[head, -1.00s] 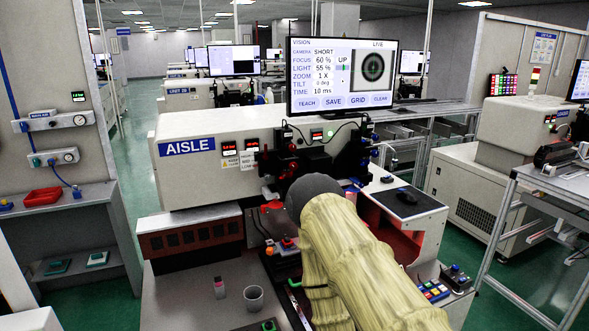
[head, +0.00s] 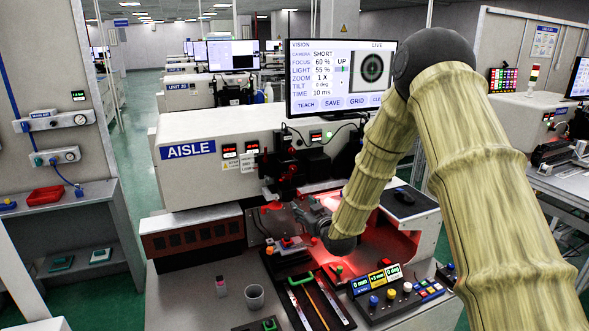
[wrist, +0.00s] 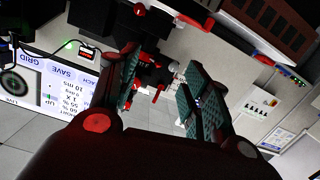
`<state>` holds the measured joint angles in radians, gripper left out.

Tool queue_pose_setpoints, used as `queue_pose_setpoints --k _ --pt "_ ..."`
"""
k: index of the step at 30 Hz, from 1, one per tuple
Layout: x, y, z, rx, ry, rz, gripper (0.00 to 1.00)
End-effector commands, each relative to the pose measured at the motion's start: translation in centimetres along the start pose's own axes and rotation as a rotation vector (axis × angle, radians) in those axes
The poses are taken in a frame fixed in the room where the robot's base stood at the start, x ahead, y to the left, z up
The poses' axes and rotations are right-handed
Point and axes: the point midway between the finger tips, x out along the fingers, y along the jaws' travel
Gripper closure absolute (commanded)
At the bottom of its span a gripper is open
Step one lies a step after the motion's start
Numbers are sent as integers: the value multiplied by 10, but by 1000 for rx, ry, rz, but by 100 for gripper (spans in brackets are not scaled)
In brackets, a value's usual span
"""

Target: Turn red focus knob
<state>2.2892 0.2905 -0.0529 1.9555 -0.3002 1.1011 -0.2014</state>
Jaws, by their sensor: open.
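Several red knobs show on the dark camera assembly of the AISLE machine in the head view; one red knob (head: 291,169) sits right of the machine's displays. I cannot tell which one is the focus knob. My gripper (head: 302,212) is below and slightly right of these knobs, pointing left. In the wrist view my gripper (wrist: 162,92) is open, its green ridged pads apart with nothing between them. Small red parts (wrist: 158,65) of the dark assembly show beyond the gap. The monitor (head: 338,78) reads FOCUS 60 %.
A control panel (head: 395,300) with blue, yellow and white knobs stands at the front right. A cup (head: 254,296) stands on the bench.

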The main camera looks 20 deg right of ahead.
Motion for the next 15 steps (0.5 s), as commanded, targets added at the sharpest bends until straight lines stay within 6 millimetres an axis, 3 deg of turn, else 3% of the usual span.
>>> queue_pose_setpoints --k 1,3,6,15 --pt "6 11 -26 -10 47 9 52" --pt "10 21 -49 -20 90 17 52" --pt "14 29 -67 -29 125 25 52" --pt "37 31 -76 -33 133 25 52"
